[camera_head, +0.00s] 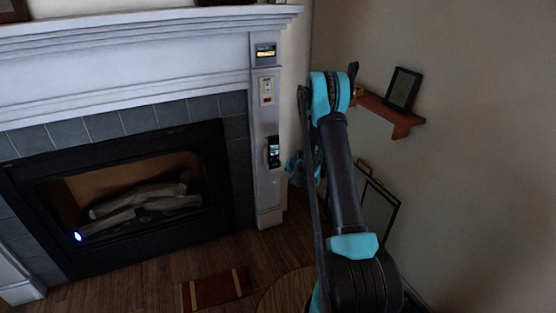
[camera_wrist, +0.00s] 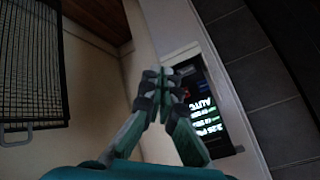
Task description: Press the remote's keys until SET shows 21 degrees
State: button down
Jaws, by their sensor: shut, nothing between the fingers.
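The remote (camera_head: 273,152) is a dark upright device with a lit screen, mounted on the white fireplace pillar. In the wrist view the remote (camera_wrist: 212,110) shows a lit screen beside my fingers. I make out AUTO and a time like 3:25 PM; the SET number is too small and slanted to read. My gripper (camera_wrist: 165,82) is shut and empty, its fingertips left of the screen and overlapping the remote's edge in the picture. I cannot tell whether they touch it. In the head view my gripper (camera_head: 293,165) is just right of the remote, partly hidden by my arm. The keys are not distinguishable.
A small display panel (camera_head: 265,51) and a switch plate (camera_head: 266,91) sit higher on the pillar. A wooden shelf (camera_head: 388,113) with a picture frame (camera_head: 403,89) is on the right wall. A mesh screen (camera_wrist: 32,65) stands nearby. Dark tiles (camera_wrist: 265,90) flank the pillar.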

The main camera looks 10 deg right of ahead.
jog(key=shift+w, duration=0.1)
jog(key=w+a, duration=0.2)
jog(key=w, duration=0.6)
jog(key=shift+a, duration=0.35)
jog(key=shift+w, duration=0.25)
dwell(1.2)
jog(key=shift+w+a, duration=0.15)
jog(key=shift+w, duration=0.1)
jog(key=shift+w+a, duration=0.1)
jog(key=shift+w, duration=0.2)
dwell(0.7)
jog(key=shift+s, duration=0.15)
jog(key=shift+s+d, duration=0.25)
jog(key=shift+s, duration=0.35)
jog(key=shift+s+d, duration=0.25)
jog(key=shift+s, duration=0.55)
jog(key=shift+s+d, duration=0.25)
jog(key=shift+s, duration=0.5)
jog(key=shift+s+d, duration=0.25)
jog(key=shift+s, duration=0.55)
